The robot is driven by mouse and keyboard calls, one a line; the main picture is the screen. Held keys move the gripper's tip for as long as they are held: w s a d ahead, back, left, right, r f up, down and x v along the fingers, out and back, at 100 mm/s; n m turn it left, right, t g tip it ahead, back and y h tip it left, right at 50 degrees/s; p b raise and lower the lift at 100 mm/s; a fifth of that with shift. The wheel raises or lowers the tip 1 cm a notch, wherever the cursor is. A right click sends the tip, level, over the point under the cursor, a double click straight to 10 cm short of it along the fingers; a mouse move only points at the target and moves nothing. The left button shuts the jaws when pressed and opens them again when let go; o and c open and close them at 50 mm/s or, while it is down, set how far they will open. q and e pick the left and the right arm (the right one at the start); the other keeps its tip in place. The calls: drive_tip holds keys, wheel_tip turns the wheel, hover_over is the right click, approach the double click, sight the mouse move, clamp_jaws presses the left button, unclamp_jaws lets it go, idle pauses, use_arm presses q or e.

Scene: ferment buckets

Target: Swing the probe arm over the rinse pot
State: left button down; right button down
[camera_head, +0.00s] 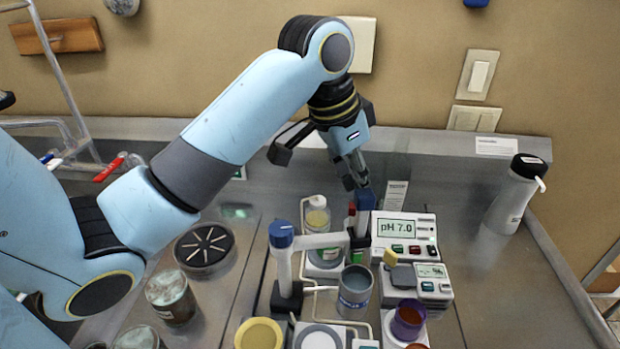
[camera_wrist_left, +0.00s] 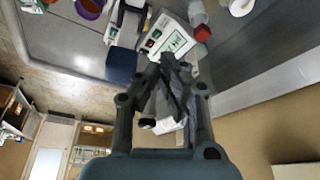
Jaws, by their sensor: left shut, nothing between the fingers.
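The probe arm (camera_head: 318,241) is a white bar reaching right from a white post with a blue knob (camera_head: 281,235). A dark probe holder with a blue upright block (camera_head: 365,199) stands at its right end, left of the pH meter (camera_head: 403,232), which reads pH 7.0. The rinse pot seems to be the grey-blue cup (camera_head: 355,290), in front of the arm's right end. My left gripper (camera_head: 356,180) is shut and empty, its fingertips just above and behind the blue block. In the left wrist view the fingertips (camera_wrist_left: 172,68) are beside that block (camera_wrist_left: 121,64); contact is unclear.
Glass jars (camera_head: 171,297) and a black round grate (camera_head: 204,248) lie left.

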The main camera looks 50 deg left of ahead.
use_arm(q)
drive_tip(key=shift+s+d, duration=0.3)
drive_tip(key=shift+d, duration=0.3)
drive_tip(key=shift+s+d, duration=0.25)
drive_tip(key=shift+d, duration=0.35)
wheel_tip(320, 180, up, 6)
drive_tip(key=a, duration=0.1)
drive_tip(key=shift+w+a, duration=0.2)
drive_tip(key=shift+w, duration=0.25)
drive_tip(key=c, duration=2)
unclamp_jaws()
